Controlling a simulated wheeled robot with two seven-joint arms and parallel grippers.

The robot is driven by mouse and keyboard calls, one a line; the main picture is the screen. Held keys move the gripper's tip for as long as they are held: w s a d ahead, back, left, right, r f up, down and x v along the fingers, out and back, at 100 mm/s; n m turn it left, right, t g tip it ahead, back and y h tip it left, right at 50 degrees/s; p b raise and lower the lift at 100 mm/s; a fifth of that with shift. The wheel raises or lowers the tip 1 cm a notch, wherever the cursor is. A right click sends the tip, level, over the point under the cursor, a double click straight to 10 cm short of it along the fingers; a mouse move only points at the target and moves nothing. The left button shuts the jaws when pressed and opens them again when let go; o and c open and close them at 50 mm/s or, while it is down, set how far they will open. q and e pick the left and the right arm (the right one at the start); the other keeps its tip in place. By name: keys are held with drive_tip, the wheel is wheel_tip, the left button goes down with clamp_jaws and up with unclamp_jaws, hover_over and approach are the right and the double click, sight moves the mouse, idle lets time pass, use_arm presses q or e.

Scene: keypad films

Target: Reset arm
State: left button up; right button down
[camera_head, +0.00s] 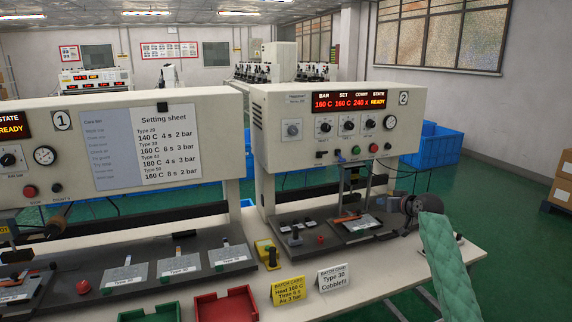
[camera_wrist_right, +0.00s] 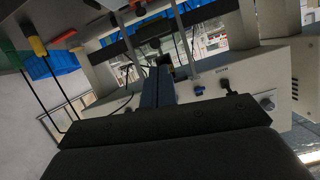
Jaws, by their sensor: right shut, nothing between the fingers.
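My right arm, in a green quilted sleeve, comes in from the lower right of the head view. Its dark right gripper (camera_head: 384,203) is shut and empty, at the right side of press 2 (camera_head: 335,120), close to the press's front edge. In the right wrist view the shut gripper (camera_wrist_right: 158,82) points towards the pale press body (camera_wrist_right: 225,95). My left gripper is not in view.
Press 1 (camera_head: 215,105) with a setting sheet (camera_head: 155,145) stands left. A yellow batch card (camera_head: 288,291), a white batch card (camera_head: 333,278), a red tray (camera_head: 225,305) and a green tray (camera_head: 150,313) stand at the bench front. Blue crates (camera_head: 432,145) are behind.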

drive_tip(key=s+a+f+g+h, duration=0.1)
drive_tip(key=s+a+f+g, duration=0.2)
drive_tip(key=s+f, duration=1.2)
drive_tip(key=s+a+f+g+h, duration=0.1)
drive_tip(key=s+a+f+g, duration=0.3)
drive_tip(key=s, duration=2.5)
drive_tip(key=s+a+f+g+h, duration=0.2)
drive_tip(key=s+a+f, duration=0.9)
drive_tip(key=s+f, duration=1.2)
wheel_tip(320, 180, down, 3)
drive_tip(key=shift+a+m+g, duration=0.3)
drive_tip(key=shift+a+g, duration=0.1)
drive_tip(key=shift+g, duration=0.8)
